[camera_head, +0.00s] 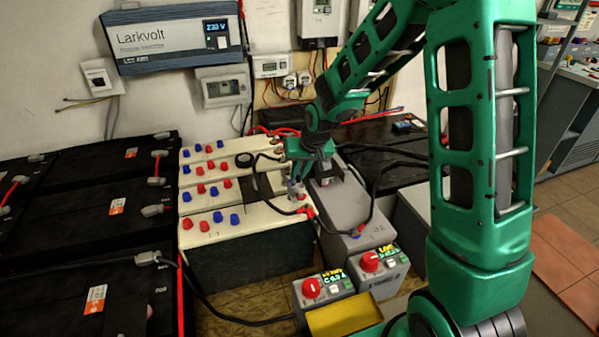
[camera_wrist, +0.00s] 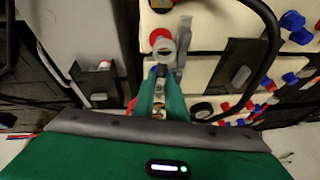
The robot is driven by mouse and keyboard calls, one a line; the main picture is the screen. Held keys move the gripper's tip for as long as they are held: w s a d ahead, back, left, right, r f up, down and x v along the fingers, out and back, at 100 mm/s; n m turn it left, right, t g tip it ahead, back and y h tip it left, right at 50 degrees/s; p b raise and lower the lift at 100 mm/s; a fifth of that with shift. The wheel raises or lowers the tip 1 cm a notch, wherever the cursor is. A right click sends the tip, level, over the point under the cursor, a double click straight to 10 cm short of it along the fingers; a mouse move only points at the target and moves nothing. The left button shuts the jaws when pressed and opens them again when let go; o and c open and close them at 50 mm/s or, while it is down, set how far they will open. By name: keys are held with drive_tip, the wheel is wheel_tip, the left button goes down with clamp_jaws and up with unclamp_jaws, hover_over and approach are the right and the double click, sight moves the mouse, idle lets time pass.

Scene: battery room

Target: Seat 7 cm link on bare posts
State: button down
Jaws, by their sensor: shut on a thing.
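My gripper (camera_wrist: 160,100) has its green fingers close together in the wrist view, shut on a small grey metal piece, the link (camera_wrist: 184,48), which shows beyond the fingertips. A grey round post top (camera_wrist: 163,42) with a red ring lies just beyond the tips; I cannot tell whether the link touches it. In the head view my gripper (camera_head: 298,187) points down at the right edge of the cream batteries (camera_head: 240,218), near grey terminals. The fingers hide part of the link, and its far end and hole are unclear.
Black cables (camera_head: 262,185) loop close around the gripper. A grey battery (camera_head: 345,205) stands to the right. Two boxes with red knobs (camera_head: 312,288) and a yellow tray (camera_head: 345,318) are in front. Black batteries (camera_head: 85,225) fill the left. A Larkvolt inverter (camera_head: 170,38) hangs behind.

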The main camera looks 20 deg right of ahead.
drive_tip(key=shift+f, duration=1.15)
idle(1.6)
drive_tip(key=c, duration=1.3)
unclamp_jaws()
drive_tip(key=shift+c, duration=0.2)
drive_tip(key=shift+r, duration=4)
drive_tip(key=shift+d, duration=0.1)
drive_tip(key=s+d+r+m+g+h, duration=0.15)
drive_tip(key=s+d+r, duration=0.25)
drive_tip(key=s+d, duration=0.45)
drive_tip(key=s+d+r+m+g, duration=0.1)
drive_tip(key=s+d, duration=0.1)
drive_tip(key=s, duration=0.8)
drive_tip(key=s+d+r+m+g, duration=0.1)
drive_tip(key=s+d, duration=0.2)
drive_tip(key=s, duration=0.7)
drive_tip(key=s+d+r+m+g, duration=0.1)
drive_tip(key=s+d, duration=0.2)
drive_tip(key=s, duration=0.7)
drive_tip(key=shift+s+d+r, duration=0.25)
drive_tip(key=shift+s+r, duration=0.05)
